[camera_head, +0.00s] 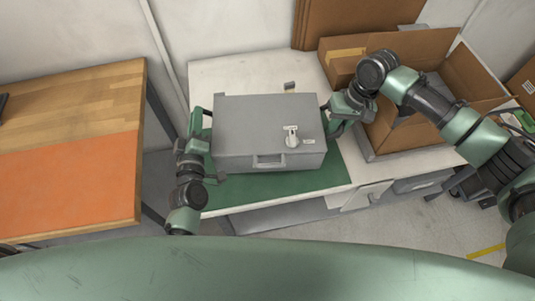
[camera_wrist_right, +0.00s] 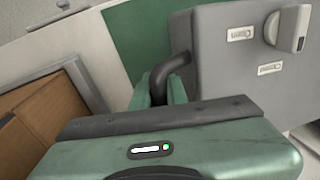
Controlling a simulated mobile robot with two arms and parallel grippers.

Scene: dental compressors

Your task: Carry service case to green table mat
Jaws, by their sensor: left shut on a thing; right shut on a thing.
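The grey service case (camera_head: 235,125) is level over the green table mat (camera_head: 290,184) on the white table, with green showing in front of it and at its right. I cannot tell whether its bottom touches the mat. My left gripper (camera_head: 207,142) is shut on the case's left side; its grip point is partly hidden. My right gripper (camera_head: 329,110) is shut on the case's right side. In the right wrist view, the right gripper (camera_wrist_right: 165,92) is at a dark curved side handle (camera_wrist_right: 168,68) of the case (camera_wrist_right: 220,60), with the mat (camera_wrist_right: 140,40) behind.
An open cardboard box (camera_head: 410,135) stands on the table's right part, close to my right arm. A wooden table with an orange mat (camera_head: 75,180) stands at the left, across a gap. A small grey item (camera_head: 290,86) lies behind the case. White table surface (camera_head: 235,72) is bare at the back.

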